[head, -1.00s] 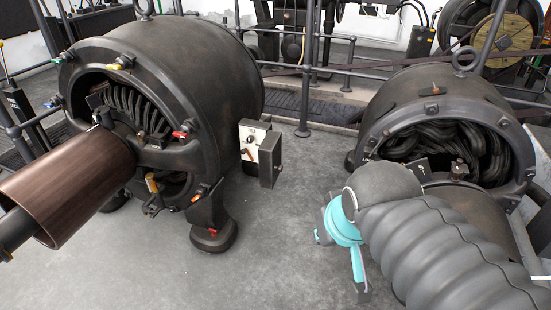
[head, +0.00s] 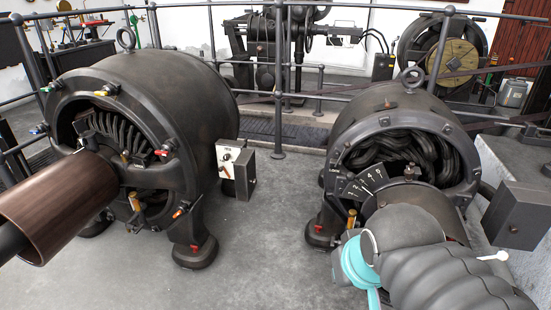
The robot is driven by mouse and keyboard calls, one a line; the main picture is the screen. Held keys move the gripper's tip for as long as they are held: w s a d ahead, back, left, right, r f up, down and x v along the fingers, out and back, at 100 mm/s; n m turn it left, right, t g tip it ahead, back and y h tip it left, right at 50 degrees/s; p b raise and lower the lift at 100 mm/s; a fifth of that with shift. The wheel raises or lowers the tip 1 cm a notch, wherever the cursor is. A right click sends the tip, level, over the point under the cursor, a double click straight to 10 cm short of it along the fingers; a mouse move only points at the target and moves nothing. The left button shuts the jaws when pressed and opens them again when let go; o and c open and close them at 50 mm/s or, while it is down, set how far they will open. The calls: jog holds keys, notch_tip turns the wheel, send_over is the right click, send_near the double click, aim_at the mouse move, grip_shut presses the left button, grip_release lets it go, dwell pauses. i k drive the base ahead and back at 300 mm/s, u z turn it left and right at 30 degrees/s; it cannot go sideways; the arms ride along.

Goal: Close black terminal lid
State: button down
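On the right side of the left dynamo sits a small terminal box with a white face (head: 228,158) that bears a dark knob and an orange-brown part. Its black lid (head: 246,174) stands open at the right of that face, which is exposed. My gripper (head: 372,297) is at the bottom, right of centre, in front of the right dynamo and well apart from the lid. Only teal parts of its wrist end show clearly. My arm and the picture edge hide most of it, so I cannot see the fingers' opening or anything between them.
The left dynamo (head: 150,100) has a copper-brown drum (head: 65,205) at its front. The right dynamo (head: 390,105) has a numbered dial plate (head: 362,185). A dark box (head: 518,215) is at the right. Railings (head: 279,100) stand behind. Grey floor (head: 265,235) between the dynamos is clear.

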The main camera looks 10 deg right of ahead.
aim_at(245, 166)
jog(key=z, duration=0.1)
jog(key=i, duration=1)
jog(key=u, duration=0.55)
